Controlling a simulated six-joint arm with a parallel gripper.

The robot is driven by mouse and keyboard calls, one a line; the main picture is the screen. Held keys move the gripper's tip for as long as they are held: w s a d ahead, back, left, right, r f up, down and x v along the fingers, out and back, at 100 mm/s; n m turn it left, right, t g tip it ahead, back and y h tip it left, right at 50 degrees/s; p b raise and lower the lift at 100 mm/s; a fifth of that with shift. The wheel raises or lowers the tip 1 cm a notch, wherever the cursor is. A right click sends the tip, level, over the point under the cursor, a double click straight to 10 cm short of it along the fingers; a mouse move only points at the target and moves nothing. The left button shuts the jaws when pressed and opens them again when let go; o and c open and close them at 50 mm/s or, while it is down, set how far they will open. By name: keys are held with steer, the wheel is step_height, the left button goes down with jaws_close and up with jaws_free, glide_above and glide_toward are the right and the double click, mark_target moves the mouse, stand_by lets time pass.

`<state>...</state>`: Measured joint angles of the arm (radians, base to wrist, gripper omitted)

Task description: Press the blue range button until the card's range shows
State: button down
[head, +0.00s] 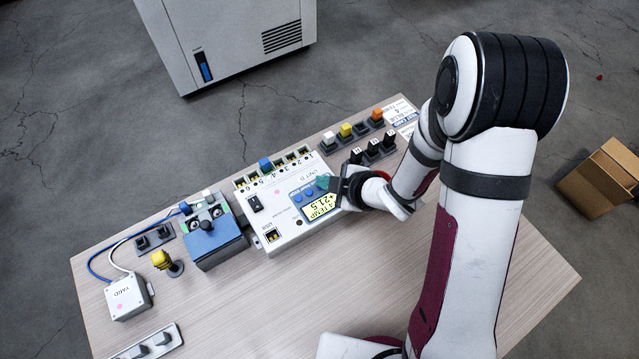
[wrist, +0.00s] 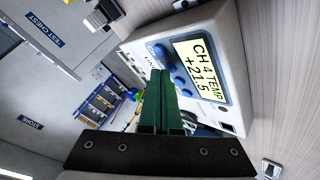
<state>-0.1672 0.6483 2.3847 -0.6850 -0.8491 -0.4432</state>
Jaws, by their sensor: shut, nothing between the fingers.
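The white unit (head: 290,232) lies on the bench with a lit yellow-green display (head: 322,205). In the wrist view the display (wrist: 197,68) reads "CH 4 TEMP +21.5". Blue buttons (head: 297,197) sit in a row beside the display; in the wrist view they (wrist: 160,50) show near my fingertips. Which one is the range button I cannot read. My gripper (head: 322,183), with green fingers, is shut and empty over the far end of the button row. In the wrist view my gripper (wrist: 161,73) partly hides the buttons; contact cannot be told. The printed card (head: 401,113) lies at the bench's back right, its range too small to read.
A blue-topped box (head: 214,243), a yellow knob (head: 161,259) and a white wired box (head: 128,298) stand left of the unit. The bench front (head: 250,310) is mostly clear.

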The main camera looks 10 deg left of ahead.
steer(key=shift+r, duration=0.65)
steer(key=shift+r, duration=2.5)
